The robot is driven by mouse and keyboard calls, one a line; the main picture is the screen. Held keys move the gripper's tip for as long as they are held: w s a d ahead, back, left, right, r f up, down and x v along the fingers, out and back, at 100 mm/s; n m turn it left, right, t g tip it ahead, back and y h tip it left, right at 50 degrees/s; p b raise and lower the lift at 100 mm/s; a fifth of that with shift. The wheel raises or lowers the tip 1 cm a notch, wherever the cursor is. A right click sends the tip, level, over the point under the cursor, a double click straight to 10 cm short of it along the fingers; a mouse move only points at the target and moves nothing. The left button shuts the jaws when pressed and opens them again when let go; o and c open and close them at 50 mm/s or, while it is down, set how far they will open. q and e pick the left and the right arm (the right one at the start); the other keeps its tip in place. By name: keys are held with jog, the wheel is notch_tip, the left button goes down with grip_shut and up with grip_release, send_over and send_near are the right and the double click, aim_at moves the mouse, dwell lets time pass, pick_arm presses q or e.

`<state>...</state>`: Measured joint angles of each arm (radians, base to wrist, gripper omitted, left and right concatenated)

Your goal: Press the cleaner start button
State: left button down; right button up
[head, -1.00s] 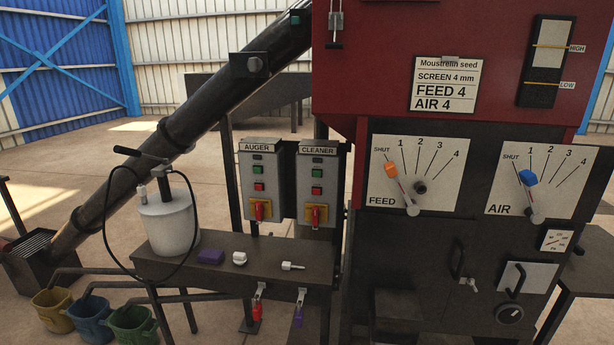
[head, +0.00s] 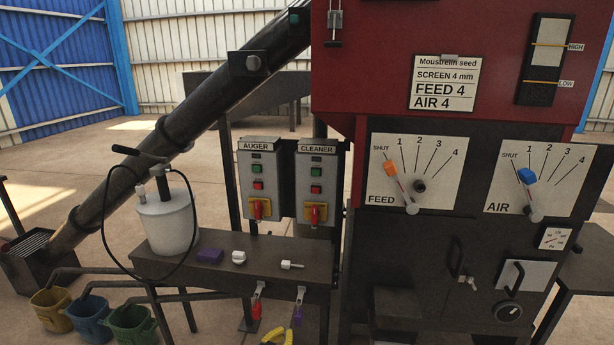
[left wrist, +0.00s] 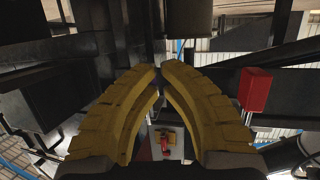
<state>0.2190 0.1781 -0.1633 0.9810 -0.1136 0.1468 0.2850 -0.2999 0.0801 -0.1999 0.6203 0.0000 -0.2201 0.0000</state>
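The cleaner box (head: 302,185) is grey and labelled CLEANER, hung on the frame beside the auger box (head: 244,180). Its green button (head: 316,172) sits above a red button (head: 316,188) and a red-and-yellow rotary switch (head: 314,212). My left gripper (head: 278,336) shows only as yellow fingers at the bottom edge, well below the cleaner box. My right gripper is not in view.
A dark bench (head: 270,270) below the boxes carries a white canister (head: 167,222), a purple block (head: 210,255) and small white parts. The red machine (head: 380,60) with dial plates stands right.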

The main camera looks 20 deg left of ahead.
pick_arm(q)
jog(key=w+r, duration=0.2)
jog(key=r, duration=0.2)
jog(key=w+r+t, duration=0.1)
jog(key=w+r, duration=0.1)
jog(key=r, duration=0.2)
jog(key=w+a+r+t, duration=0.1)
jog(key=w+r, duration=0.2)
jog(key=r, duration=0.1)
jog(key=shift+w+a+r, duration=0.1)
jog(key=shift+r, duration=0.3)
jog(key=m+t+h, duration=0.3)
jog(key=h, duration=0.1)
send_near(316, 173)
notch_tip(316, 173, down, 10)
jog(key=s+d, duration=0.2)
jog(key=s, duration=0.1)
jog(key=d+r+m+t+h, duration=0.1)
jog(key=d+r+m+h, duration=0.2)
jog(key=r, duration=1)
jog(key=shift+d+r, duration=0.2)
jog(key=shift+r, duration=0.05)
jog(key=w+a, duration=0.1)
jog(key=w, duration=0.7)
jog(key=shift+w+a, duration=0.15)
jog(key=shift+w, duration=0.15)
jog(key=shift+w+a, duration=0.15)
jog(key=shift+w, duration=0.7)
jog(key=shift+s, duration=0.85)
